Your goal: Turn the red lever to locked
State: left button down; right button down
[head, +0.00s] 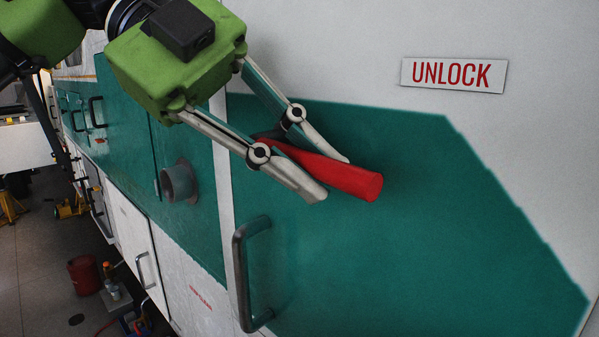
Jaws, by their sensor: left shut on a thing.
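The red lever (358,181) sticks out from the green and white side panel, its round end towards the lower right. Its base is partly hidden behind my fingers. My left gripper (335,178), with a green body, comes in from the upper left and is shut on the lever, one finger on each side of it. A white sign reading "UNLOCK" (453,75) is on the panel above and to the right of the lever. No "locked" sign shows. My right gripper is not in view.
A dark grab handle (241,275) stands out from the panel below the lever. A round pipe stub (178,183) juts out further left. A red bucket (84,274) and other items stand on the floor at lower left. The panel right of the lever is clear.

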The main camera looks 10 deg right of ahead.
pick_arm(q)
jog(key=shift+s+d+r+g, duration=0.2)
jog(key=shift+s+g, duration=0.1)
jog(key=shift+g, duration=0.1)
jog(key=shift+w+r+h, duration=0.1)
jog(key=shift+h, duration=0.2)
jog(key=c, duration=2.4)
grip_release()
jog(key=shift+c, duration=0.2)
jog(key=shift+o, duration=0.7)
jog(key=shift+s+d+r, duration=0.1)
jog(key=shift+s+d, duration=0.05)
jog(key=shift+s, duration=0.25)
jog(key=shift+s+d, duration=0.1)
jog(key=shift+s, duration=0.05)
jog(key=shift+r, duration=0.1)
jog(key=v, duration=1.2)
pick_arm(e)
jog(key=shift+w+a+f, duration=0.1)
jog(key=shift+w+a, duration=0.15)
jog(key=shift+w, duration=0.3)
